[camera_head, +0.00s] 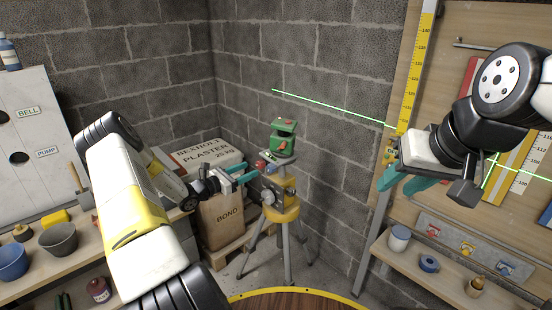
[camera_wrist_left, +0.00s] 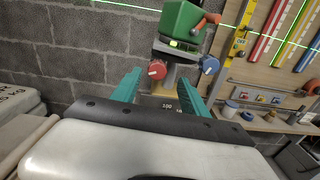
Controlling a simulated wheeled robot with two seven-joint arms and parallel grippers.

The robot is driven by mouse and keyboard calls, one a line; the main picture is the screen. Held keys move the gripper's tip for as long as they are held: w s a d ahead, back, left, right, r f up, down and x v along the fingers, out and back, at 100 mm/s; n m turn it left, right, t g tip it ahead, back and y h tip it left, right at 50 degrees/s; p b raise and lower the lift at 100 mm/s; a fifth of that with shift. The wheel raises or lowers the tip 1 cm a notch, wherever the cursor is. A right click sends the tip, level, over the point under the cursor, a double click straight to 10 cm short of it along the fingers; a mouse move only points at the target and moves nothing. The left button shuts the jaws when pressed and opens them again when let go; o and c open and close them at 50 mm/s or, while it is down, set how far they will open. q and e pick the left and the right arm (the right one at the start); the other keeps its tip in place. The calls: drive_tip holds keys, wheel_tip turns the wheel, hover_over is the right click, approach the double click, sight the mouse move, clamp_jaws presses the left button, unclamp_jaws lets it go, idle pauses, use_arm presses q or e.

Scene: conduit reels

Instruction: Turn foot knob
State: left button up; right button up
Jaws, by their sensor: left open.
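A green laser level (camera_head: 284,138) stands on a yellow-topped tripod (camera_head: 285,215) near the wall corner and sends out a green line. In the left wrist view, a red knob (camera_wrist_left: 157,69) and a blue knob (camera_wrist_left: 209,65) sit under the green body (camera_wrist_left: 182,20). My left gripper (camera_head: 243,174) is open just left of the tripod head. Its teal fingers (camera_wrist_left: 172,88) point toward the knobs, with the red knob between their lines and the blue knob near the right finger. No contact shows. My right gripper (camera_head: 402,184) hangs apart at the right, teal fingers spread, empty.
A plaster bag (camera_head: 208,155) and a bond bag (camera_head: 222,218) are stacked behind my left arm. A bench with bowls (camera_head: 58,240) lies at left. A shelf with a cup (camera_head: 399,238) and a tool board stand at right.

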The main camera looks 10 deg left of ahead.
sight(258, 166)
use_arm(q)
drive_tip(key=shift+w+a+f, duration=0.1)
drive_tip(key=shift+w+f, duration=0.1)
drive_tip(key=shift+w, duration=0.1)
drive_tip(key=x, duration=0.7)
drive_tip(key=shift+w, duration=0.2)
clamp_jaws()
